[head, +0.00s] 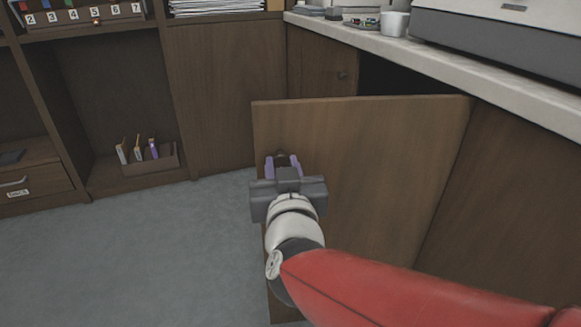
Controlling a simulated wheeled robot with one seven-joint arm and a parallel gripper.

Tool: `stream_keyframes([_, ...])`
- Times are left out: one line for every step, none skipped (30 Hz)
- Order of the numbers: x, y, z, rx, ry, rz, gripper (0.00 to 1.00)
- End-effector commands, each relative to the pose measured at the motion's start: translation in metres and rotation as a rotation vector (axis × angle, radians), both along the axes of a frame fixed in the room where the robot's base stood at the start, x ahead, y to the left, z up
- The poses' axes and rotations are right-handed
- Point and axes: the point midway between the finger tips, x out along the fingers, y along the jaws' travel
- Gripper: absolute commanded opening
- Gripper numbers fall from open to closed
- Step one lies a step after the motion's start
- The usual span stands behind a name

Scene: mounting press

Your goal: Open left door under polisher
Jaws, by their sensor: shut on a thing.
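A brown wooden cabinet door (370,170) under the counter stands swung wide open, hinged at its right side. A dark opening (400,78) shows behind its top edge. My gripper (283,160) is at the upper left of the door face, near its free edge. Its purple fingers are shut on the door's small knob, which is mostly hidden between them. The lower part of the door is partly hidden by my arm.
A second door (322,65) with a dark knob is shut beside the opening. The pale counter (450,62) above carries a white cup (394,23) and a large grey machine (510,35). Wooden shelves (110,100) with a small box of items stand at left. Grey floor (150,255) is clear at left.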

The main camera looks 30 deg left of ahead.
Motion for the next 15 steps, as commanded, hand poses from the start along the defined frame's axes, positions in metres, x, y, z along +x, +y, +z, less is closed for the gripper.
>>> stream_keyframes([-0.0005, 0.0004, -0.0004, -0.001, -0.001, 0.004, 0.00])
stream_keyframes([-0.0006, 0.0004, -0.0003, -0.001, 0.001, 0.005, 0.00])
stream_keyframes([-0.0006, 0.0004, -0.0003, -0.001, 0.001, 0.005, 0.00])
stream_keyframes([-0.0006, 0.0005, -0.0003, -0.001, 0.001, 0.006, 0.00])
stream_keyframes([-0.0006, 0.0005, -0.0002, -0.001, 0.001, 0.006, 0.00])
stream_keyframes([-0.0006, 0.0005, -0.0001, -0.001, 0.001, 0.006, 0.00])
stream_keyframes([-0.0006, 0.0005, -0.0001, -0.001, 0.001, 0.006, 0.00])
stream_keyframes([-0.0006, 0.0005, -0.0001, -0.001, 0.001, 0.006, 0.00])
stream_keyframes([-0.0006, 0.0005, -0.0001, -0.001, 0.001, 0.006, 0.00])
stream_keyframes([-0.0006, 0.0004, -0.0001, -0.001, 0.001, 0.006, 0.00])
stream_keyframes([-0.0006, 0.0005, -0.0001, -0.001, 0.001, 0.006, 0.00])
stream_keyframes([-0.0006, 0.0004, -0.0001, -0.001, 0.001, 0.006, 0.00])
stream_keyframes([-0.0006, 0.0004, -0.0001, -0.001, 0.001, 0.006, 0.28])
stream_keyframes([-0.0006, 0.0004, -0.0001, -0.001, 0.001, 0.006, 0.32])
stream_keyframes([-0.0004, 0.0004, -0.0001, -0.001, 0.001, 0.005, 0.37])
